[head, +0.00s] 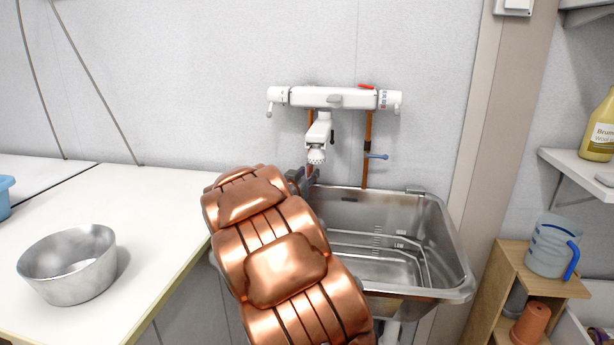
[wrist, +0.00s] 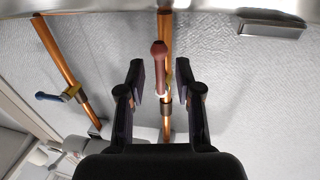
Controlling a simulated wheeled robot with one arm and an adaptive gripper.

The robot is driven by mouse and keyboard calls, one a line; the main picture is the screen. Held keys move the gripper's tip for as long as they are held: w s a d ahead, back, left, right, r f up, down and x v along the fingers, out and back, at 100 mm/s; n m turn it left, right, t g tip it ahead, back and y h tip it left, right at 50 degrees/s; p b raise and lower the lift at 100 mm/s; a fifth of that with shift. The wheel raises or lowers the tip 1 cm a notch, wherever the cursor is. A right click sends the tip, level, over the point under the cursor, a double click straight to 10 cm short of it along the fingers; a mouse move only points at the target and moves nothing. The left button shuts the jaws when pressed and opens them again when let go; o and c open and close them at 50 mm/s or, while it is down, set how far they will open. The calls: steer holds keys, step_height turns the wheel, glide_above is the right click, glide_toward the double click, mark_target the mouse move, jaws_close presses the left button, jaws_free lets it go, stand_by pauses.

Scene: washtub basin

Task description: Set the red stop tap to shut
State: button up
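The red stop tap (wrist: 159,62) is on a copper pipe (wrist: 165,22) in the wrist view. Its dark red lever appears roughly in line with the pipe, though foreshortening makes its exact angle unclear. My gripper (wrist: 160,78) is open, with one dark finger on each side of the lever and a visible gap to both. Nothing is held. In the head view my copper-coloured arm hides the red tap, and only part of my gripper (head: 303,179) shows at the back left of the basin.
A blue-handled tap (head: 376,156) is on the right-hand pipe; it also shows in the wrist view (wrist: 52,97). The white mixer (head: 333,98) and spout hang above. The steel basin (head: 455,250) lies right of my arm. A metal bowl (head: 75,275) stands on the left counter.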

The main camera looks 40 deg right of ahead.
steer(key=shift+c, duration=0.4)
jaws_close()
steer(key=shift+w+m, duration=0.1)
steer(key=shift+m, duration=0.3)
steer(key=shift+w+a+r+m+t+y+b, duration=0.3)
steer(key=shift+r+m+y, duration=0.2)
steer(key=shift+m, duration=2)
steer(key=shift+w+a+r+m+t+y+b, duration=0.1)
steer(key=shift+w+r+m+t+y+b, duration=0.4)
steer(key=shift+m, duration=2)
steer(key=shift+s+a+r+m+y+b, duration=0.2)
steer(key=shift+m+y, duration=0.5)
steer(key=shift+m, duration=1.8)
steer(key=shift+w+r, duration=0.1)
steer(key=shift+w, duration=0.05)
